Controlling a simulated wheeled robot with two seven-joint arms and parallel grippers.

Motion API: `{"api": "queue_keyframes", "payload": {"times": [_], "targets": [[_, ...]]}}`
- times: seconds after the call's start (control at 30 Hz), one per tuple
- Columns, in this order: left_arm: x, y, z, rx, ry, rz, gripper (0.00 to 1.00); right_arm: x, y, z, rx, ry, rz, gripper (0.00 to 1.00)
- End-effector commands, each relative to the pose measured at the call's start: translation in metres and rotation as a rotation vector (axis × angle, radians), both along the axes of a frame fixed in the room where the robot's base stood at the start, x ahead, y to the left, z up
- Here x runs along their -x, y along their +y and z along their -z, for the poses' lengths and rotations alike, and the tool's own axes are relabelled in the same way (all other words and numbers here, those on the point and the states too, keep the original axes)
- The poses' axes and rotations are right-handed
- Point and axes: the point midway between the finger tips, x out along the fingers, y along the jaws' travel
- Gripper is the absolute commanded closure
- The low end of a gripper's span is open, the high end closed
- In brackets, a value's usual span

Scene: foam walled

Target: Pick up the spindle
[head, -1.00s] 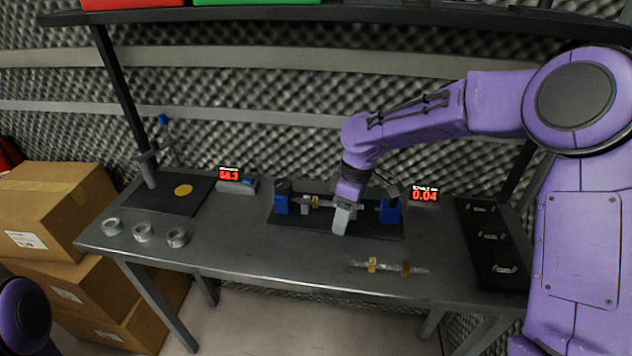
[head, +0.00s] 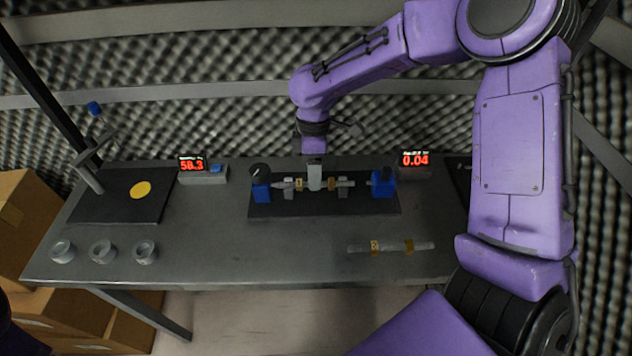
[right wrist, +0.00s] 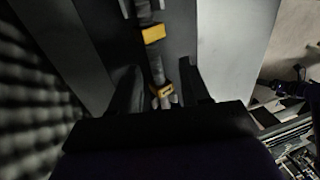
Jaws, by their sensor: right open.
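A grey spindle with yellow bands (head: 342,184) lies across supports in a black fixture (head: 260,210) with blue end blocks. A similar banded shaft (head: 392,247) lies loose near the table's front edge. My right gripper (head: 315,186) points down at the middle of the fixture spindle. In the right wrist view, its two dark fingers (right wrist: 160,80) stand apart, with the spindle (right wrist: 156,62) running between them. The gripper is open. Finger contact with the spindle cannot be told. My left gripper is out of view.
Red displays (head: 192,164) and (head: 414,159) stand behind the fixture. Several grey rings (head: 103,252) lie at the front left. A black mat (head: 110,203) with a yellow disc (head: 140,190) and a stand is at left. Bare table lies before the fixture.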

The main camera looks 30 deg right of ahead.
Motion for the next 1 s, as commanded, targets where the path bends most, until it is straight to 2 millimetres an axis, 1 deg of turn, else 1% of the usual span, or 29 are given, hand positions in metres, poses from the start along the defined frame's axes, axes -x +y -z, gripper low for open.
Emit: {"api": "queue_keyframes", "payload": {"times": [0.03, 0.13, 0.37, 0.4, 0.47, 0.5, 0.87, 1.0], "targets": [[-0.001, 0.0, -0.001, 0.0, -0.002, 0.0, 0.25, 0.001, 0.001, 0.009, 0.0, 0.004, 0.0, 0.53], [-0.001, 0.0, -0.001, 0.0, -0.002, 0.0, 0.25, 0.002, 0.002, 0.019, 0.001, 0.002, -0.001, 0.53], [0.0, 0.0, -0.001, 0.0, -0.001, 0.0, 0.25, 0.002, 0.003, 0.021, 0.001, 0.0, -0.001, 0.53], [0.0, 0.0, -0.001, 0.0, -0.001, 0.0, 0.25, 0.002, 0.002, 0.021, 0.001, 0.0, -0.001, 0.67], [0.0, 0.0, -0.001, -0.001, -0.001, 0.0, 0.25, 0.002, 0.002, 0.021, 0.001, 0.0, -0.001, 0.86], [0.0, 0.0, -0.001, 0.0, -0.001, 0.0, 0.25, 0.002, 0.003, 0.021, 0.001, 0.0, -0.001, 0.99], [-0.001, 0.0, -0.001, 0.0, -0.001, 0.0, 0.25, 0.003, 0.003, 0.021, 0.0, 0.0, 0.0, 1.0], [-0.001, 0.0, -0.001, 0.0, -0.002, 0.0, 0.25, 0.002, 0.003, 0.014, 0.0, -0.002, 0.0, 1.0]]}}
